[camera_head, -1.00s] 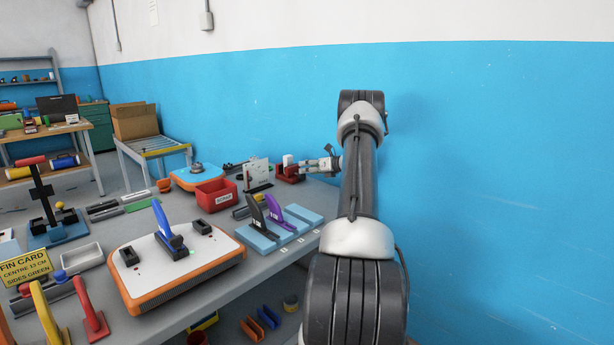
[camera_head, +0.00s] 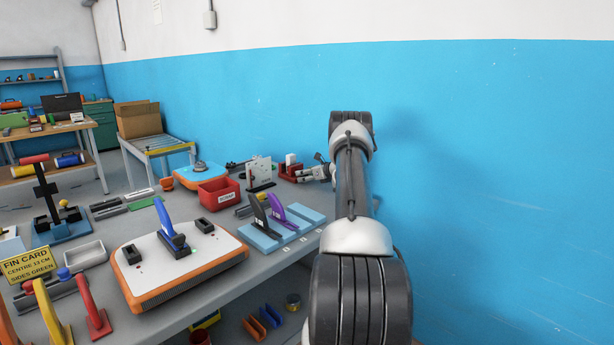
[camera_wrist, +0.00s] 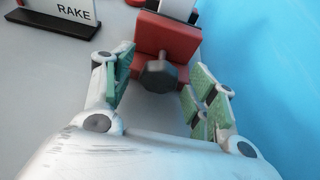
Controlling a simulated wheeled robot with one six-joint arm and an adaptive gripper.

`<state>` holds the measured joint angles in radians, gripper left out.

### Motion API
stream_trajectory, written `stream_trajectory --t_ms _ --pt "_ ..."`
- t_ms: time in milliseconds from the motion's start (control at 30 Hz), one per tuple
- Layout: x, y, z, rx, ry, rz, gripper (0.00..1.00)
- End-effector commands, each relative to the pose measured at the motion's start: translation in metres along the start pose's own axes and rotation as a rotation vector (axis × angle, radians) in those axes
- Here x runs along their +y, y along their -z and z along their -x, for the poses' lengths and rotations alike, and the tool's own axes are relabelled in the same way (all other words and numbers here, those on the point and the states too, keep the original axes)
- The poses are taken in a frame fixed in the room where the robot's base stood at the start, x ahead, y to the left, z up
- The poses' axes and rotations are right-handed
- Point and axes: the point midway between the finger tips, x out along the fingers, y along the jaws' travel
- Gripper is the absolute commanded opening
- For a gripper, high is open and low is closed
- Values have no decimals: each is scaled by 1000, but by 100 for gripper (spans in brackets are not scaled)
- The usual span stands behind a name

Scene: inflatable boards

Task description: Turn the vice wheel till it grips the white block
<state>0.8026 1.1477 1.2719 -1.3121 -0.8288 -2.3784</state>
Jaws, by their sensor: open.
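The red vice (camera_head: 288,171) stands at the far end of the bench by the blue wall; it also shows in the wrist view (camera_wrist: 168,38). The white block (camera_head: 291,159) sits in its top; only its lower part shows in the wrist view (camera_wrist: 178,8). A dark faceted wheel (camera_wrist: 159,76) faces me on the vice's near side. My gripper (camera_wrist: 158,85) is open, with one green-padded finger on each side of the wheel. I cannot tell whether the pads touch it. In the head view my gripper (camera_head: 318,172) is small beside the vice.
A white upright plate (camera_head: 260,172) stands left of the vice, and a dark base with a RAKE label (camera_wrist: 75,12) shows in the wrist view. A red bin (camera_head: 218,192) and fins on a light blue stand (camera_head: 285,227) are nearer. The blue wall (camera_wrist: 265,70) is close on the right.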

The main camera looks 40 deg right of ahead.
Motion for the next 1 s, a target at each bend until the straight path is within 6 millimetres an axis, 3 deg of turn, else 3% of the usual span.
stream_trajectory --t_ms 133,400,733,1000 --pt "0 0 0 0 0 0 57" --pt "0 0 0 0 0 0 12" --pt "-1 0 0 -2 -14 -34 12" --pt "-3 1 0 -2 -75 -183 12"
